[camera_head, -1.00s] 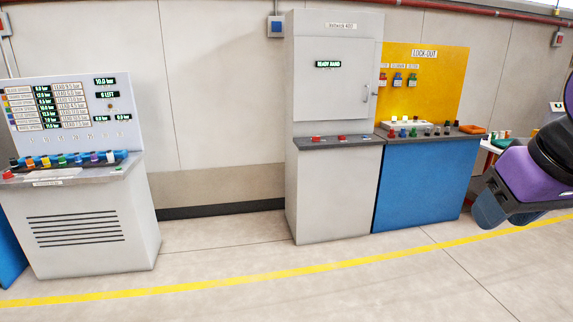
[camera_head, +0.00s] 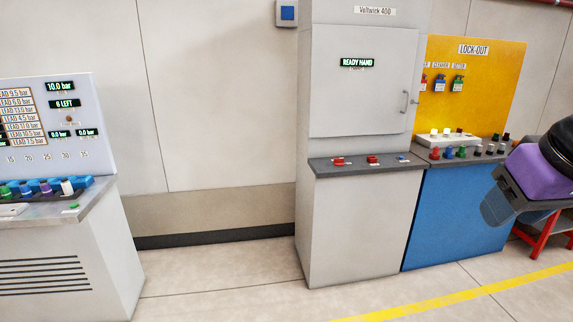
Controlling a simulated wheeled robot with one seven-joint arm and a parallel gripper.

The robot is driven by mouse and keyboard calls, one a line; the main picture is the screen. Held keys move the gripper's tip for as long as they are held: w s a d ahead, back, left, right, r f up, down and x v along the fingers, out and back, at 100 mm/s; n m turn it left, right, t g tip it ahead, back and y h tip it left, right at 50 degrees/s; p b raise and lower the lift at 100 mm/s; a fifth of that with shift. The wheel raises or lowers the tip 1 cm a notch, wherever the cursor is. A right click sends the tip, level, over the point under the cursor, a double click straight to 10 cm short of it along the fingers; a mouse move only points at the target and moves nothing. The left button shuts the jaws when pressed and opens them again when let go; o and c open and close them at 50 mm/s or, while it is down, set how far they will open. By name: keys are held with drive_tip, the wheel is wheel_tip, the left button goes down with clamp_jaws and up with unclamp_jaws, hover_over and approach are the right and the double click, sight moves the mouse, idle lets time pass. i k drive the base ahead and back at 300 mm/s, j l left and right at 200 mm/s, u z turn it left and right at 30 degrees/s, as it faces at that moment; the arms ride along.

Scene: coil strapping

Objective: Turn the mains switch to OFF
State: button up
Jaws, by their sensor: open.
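The tall grey Voltwick 400 cabinet (camera_head: 365,85) stands right of centre with a closed door. Its display reads READY HAND. On its dark ledge (camera_head: 330,171) sit a red control at the left (camera_head: 338,161), a red control in the middle (camera_head: 372,159) and a small blue control at the right (camera_head: 403,158). They are too small to tell which is the mains switch or its position. My gripper (camera_head: 515,212) is at the right edge below the purple part of my arm, open, partly in view, in front of the blue bench and far from the ledge.
A yellow LOCK-OUT board (camera_head: 490,85) stands behind a blue bench (camera_head: 455,215) with padlocks and small coloured items. A grey console (camera_head: 60,250) with coloured knobs is at the left. Floor between console and cabinet is free. A red-legged stand (camera_head: 545,235) is at right.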

sight(338, 162)
drive_tip(key=i, duration=1.85)
drive_tip(key=i+l+u, duration=0.15)
drive_tip(key=i, duration=0.7)
